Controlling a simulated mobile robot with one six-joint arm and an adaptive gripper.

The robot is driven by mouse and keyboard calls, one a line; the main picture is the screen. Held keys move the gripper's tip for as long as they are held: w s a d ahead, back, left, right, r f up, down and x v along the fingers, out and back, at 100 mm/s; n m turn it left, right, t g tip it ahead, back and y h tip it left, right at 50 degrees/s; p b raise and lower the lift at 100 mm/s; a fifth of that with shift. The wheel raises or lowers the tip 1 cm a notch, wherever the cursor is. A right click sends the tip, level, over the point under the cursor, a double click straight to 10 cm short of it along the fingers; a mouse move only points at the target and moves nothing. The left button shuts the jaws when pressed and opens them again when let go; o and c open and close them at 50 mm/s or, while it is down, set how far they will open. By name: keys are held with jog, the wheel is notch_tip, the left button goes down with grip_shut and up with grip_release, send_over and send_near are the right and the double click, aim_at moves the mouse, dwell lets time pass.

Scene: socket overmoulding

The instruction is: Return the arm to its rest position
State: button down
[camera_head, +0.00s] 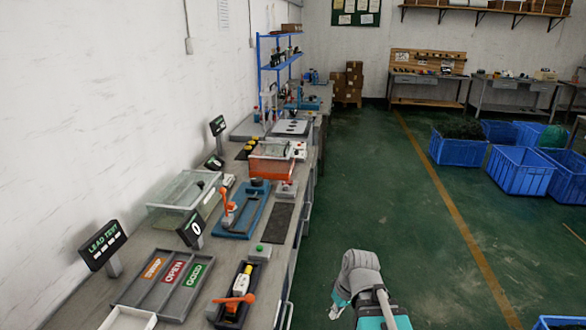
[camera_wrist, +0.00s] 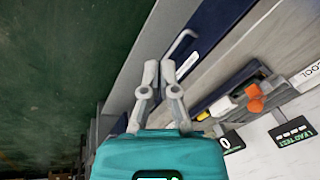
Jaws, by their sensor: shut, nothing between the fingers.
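My arm (camera_head: 358,270) shows in the head view at the lower middle, over the green floor and to the right of the workbench. In the wrist view my gripper (camera_wrist: 159,72) points away from its teal body. Its two grey fingers are together, with nothing held between them. Behind the fingers are the bench front and its edge. The fingertips are hard to make out in the head view.
The long workbench (camera_head: 104,293) runs along the left wall. It carries a label tray (camera_head: 167,280), an orange-handled fixture (camera_head: 235,300), a blue fixture (camera_head: 245,212) and display signs (camera_head: 103,245). Blue crates (camera_head: 520,172) stand at the right. The floor (camera_head: 380,190) between is clear.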

jog(key=d+m+h, duration=0.2)
jog(key=d+m, duration=0.1)
jog(key=s+d+m, duration=0.1)
jog(key=d+m, duration=0.1)
jog(key=shift+d+r+h+p, duration=0.25)
jog(key=shift+h+p, duration=0.15)
